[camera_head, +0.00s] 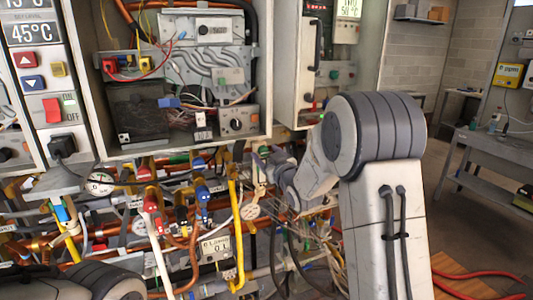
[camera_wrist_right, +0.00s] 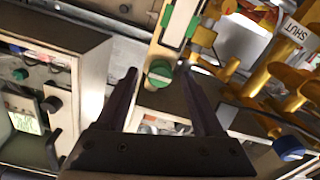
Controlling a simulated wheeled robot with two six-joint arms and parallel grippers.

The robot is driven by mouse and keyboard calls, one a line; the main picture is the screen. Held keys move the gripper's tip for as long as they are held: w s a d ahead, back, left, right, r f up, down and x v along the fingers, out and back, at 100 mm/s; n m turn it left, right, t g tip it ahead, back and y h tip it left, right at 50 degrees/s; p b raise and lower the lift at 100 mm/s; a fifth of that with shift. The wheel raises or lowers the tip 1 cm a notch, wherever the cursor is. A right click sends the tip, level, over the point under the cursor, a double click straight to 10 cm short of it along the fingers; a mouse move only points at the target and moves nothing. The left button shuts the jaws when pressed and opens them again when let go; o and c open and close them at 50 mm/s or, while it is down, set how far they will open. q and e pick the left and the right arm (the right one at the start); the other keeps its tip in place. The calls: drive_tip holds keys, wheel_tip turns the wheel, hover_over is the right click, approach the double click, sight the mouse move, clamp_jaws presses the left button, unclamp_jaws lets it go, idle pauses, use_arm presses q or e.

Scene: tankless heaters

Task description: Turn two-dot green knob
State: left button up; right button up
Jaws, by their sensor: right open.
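A round green knob (camera_wrist_right: 160,72) with a pale slot across its face sits on a narrow cream panel in the right wrist view; I cannot make out dots on it. My right gripper (camera_wrist_right: 159,82) is open, its two dark fingers on either side of the knob with visible gaps. Whether the fingertips reach the knob's depth is unclear.
Another green knob (camera_wrist_right: 20,74) sits on a box at the left of the wrist view. Yellow pipes and a blue knob (camera_wrist_right: 290,148) lie to the right. Copper pipes and valves crowd below the heater cabinet (camera_head: 186,147). A grey workbench (camera_head: 490,150) stands at the right.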

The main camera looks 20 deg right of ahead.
clamp_jaws()
drive_tip(key=shift+f+b, duration=0.1)
drive_tip(key=shift+b, duration=0.4)
drive_tip(key=n+b, duration=0.3)
drive_tip(key=b, duration=0.1)
drive_tip(key=n+b, duration=0.2)
drive_tip(key=b, duration=0.2)
drive_tip(key=shift+f+n+b, duration=0.2)
drive_tip(key=shift+n+b, duration=0.15)
drive_tip(key=shift+n, duration=0.05)
drive_tip(key=shift+a+r+n+b, duration=0.1)
drive_tip(key=shift+r+n+b, duration=0.1)
drive_tip(key=shift+n+b, duration=1.1)
unclamp_jaws()
